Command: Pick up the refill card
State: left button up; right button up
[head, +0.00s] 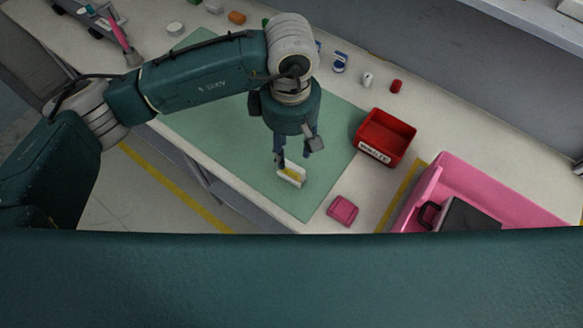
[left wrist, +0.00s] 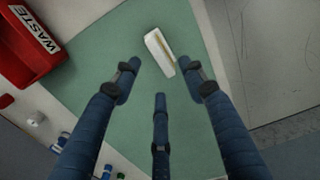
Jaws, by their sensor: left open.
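The refill card, as far as I can tell, is the small white piece with a yellow stripe (head: 291,174) near the front edge of the green mat (head: 225,125). In the left wrist view the white piece (left wrist: 159,52) lies beyond my fingertips, slanted on the mat. My left gripper (head: 295,157) points down just above and behind it. In the left wrist view my left gripper (left wrist: 160,78) has its fingers spread with nothing between them. From the head, a finger comes close to the card's upper edge; contact cannot be told. My right gripper is not in view.
A red bin labelled WASTE (head: 384,137) stands right of the mat. A pink block (head: 342,210) lies near the front edge. A pink crate (head: 500,187) holding a dark item is at the right. Several small items, including a red cylinder (head: 397,86), stand behind.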

aim_at(293, 165)
pick_arm(q)
jog(key=shift+f, duration=0.8)
jog(key=shift+s+f+p, duration=0.1)
jog(key=shift+f+p, duration=0.2)
jog(key=shift+p, duration=0.15)
jog(key=f, duration=0.1)
jog(key=f+p, duration=0.2)
jog(key=shift+s+d+f, duration=0.15)
jog(key=shift+d+f, duration=0.1)
jog(key=shift+f, duration=0.65)
grip_shut()
